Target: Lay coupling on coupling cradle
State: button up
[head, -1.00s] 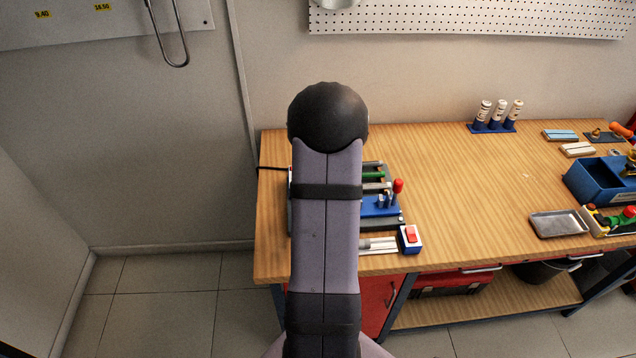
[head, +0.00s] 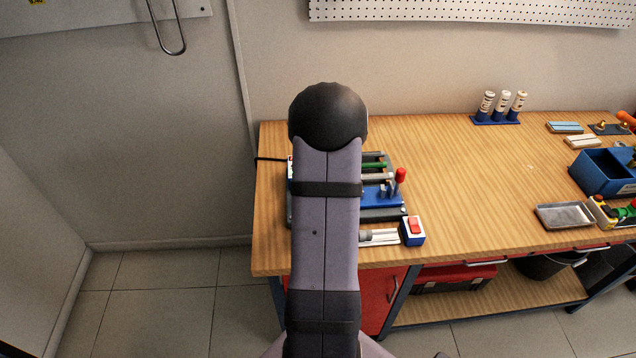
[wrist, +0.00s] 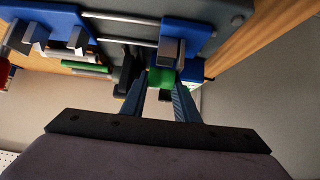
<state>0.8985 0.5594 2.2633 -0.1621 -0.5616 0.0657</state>
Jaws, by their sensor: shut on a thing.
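In the wrist view my gripper (wrist: 160,92) has its two blue-grey fingers on either side of a green piece (wrist: 161,77), which looks like the coupling. It is shut on this piece. A blue holder with a grey block (wrist: 175,50) is just beyond the fingertips; I cannot tell whether the piece touches it, or whether this holder is the coupling cradle. In the head view my own arm hides the gripper and the coupling.
A fixture with a blue block (head: 378,197) and a red-topped tool (head: 400,176) shows beside my arm on the workbench (head: 470,170). A red switch box (head: 412,230) stands near the front edge. A metal tray (head: 565,215) and blue bin (head: 605,172) are farther right.

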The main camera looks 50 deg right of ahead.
jog(key=shift+s+a+f, duration=0.55)
jog(key=shift+a+f, duration=0.1)
jog(key=shift+f, duration=0.2)
jog(key=o, duration=1.1)
jog(key=shift+a+r, duration=0.1)
jog(key=shift+r, duration=0.1)
jog(key=shift+r, duration=0.1)
jog(key=shift+r, duration=0.1)
jog(key=shift+s+r, duration=0.1)
jog(key=shift+r, duration=0.05)
jog(key=b+v, duration=0.1)
jog(key=v, duration=0.5)
jog(key=shift+s+a+r+b, duration=0.15)
jog(key=shift+s+a+b, duration=0.05)
jog(key=shift+a+b, duration=0.1)
